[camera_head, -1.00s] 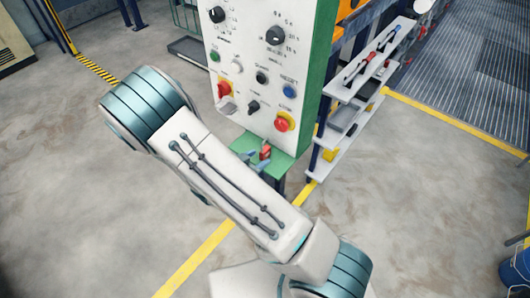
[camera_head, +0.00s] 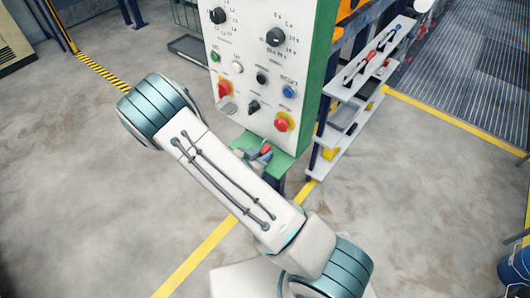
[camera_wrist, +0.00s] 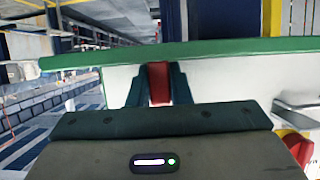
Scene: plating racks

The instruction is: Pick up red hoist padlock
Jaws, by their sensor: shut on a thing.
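The red hoist padlock (camera_wrist: 159,84) is between the two dark teal fingers of my gripper (camera_wrist: 158,76) in the wrist view, with a finger against each side. In the head view the padlock (camera_head: 266,149) is a small red piece by the green ledge (camera_head: 287,163) under the control panel. My gripper (camera_head: 259,154) shows there only in part, behind my arm. It is shut on the padlock. I cannot tell whether the padlock touches the ledge. Its lower part is hidden in the wrist view.
The white control panel (camera_head: 257,62) with knobs and buttons stands right behind the gripper. A shelf rack (camera_head: 343,92) with tools stands at its right. A blue barrel (camera_head: 515,268) is at the lower right. The floor at left is clear.

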